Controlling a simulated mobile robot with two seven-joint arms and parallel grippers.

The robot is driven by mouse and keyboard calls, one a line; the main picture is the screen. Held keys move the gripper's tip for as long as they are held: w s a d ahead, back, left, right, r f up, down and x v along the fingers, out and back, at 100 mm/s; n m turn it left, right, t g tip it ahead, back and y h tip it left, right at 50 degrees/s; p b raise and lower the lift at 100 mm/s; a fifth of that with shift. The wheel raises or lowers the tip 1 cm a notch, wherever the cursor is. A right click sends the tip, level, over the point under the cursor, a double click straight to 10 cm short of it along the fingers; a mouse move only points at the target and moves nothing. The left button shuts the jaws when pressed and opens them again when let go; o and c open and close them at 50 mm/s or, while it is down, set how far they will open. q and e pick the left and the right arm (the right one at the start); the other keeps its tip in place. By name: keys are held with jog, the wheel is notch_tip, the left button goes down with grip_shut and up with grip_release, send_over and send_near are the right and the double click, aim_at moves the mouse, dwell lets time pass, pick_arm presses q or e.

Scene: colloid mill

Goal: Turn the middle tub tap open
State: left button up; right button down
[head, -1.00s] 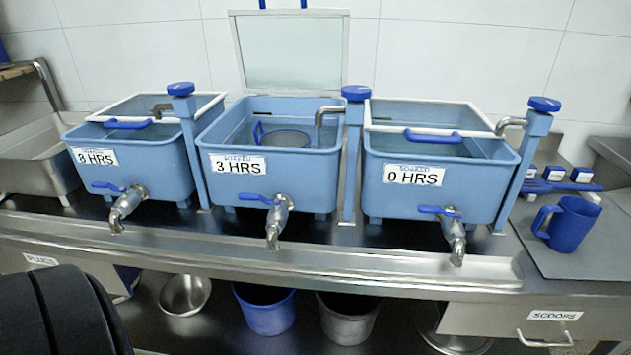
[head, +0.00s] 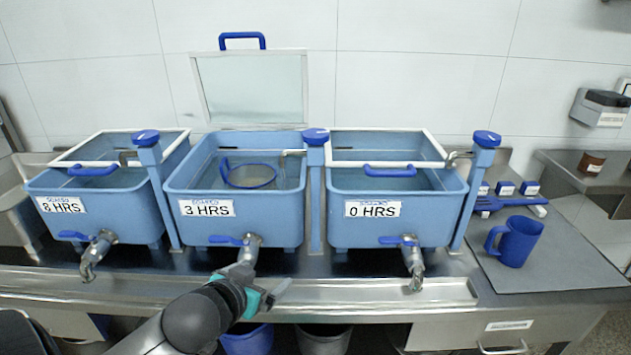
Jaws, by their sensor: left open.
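The middle tub (head: 240,223), labelled 3 HRS, stands between the 8 HRS and 0 HRS tubs, with its lid raised at the back. Its metal tap (head: 250,249) comes out low on the front, and the blue tap lever (head: 228,241) points left across the tub front. My left gripper (head: 268,293) is open, just below and in front of this tap. The tap's lower spout is partly hidden behind my left arm. I cannot tell whether the gripper touches the tap. My right gripper is not in view.
The left tub's tap (head: 97,250) and right tub's tap (head: 413,260) stick out to either side, over the metal drain trough (head: 380,290). A blue jug (head: 515,242) stands on the grey mat at right. Buckets stand below the counter.

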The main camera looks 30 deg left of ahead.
pick_arm(q)
jog(key=w+a+r+t, duration=0.3)
jog(key=w+r, duration=0.2)
jog(key=r, duration=0.4)
jog(key=m+t+h, duration=0.2)
jog(key=t+h, duration=0.1)
jog(key=t, duration=0.1)
send_near(308, 138)
jog(key=shift+w+r+b, duration=0.15)
jog(key=shift+w+b, duration=0.15)
jog(key=shift+w, duration=6.15)
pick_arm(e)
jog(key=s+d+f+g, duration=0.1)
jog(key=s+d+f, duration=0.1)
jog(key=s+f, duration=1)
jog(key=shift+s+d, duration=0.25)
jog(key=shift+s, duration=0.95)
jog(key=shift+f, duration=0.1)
pick_arm(q)
jog(key=c, duration=1.3)
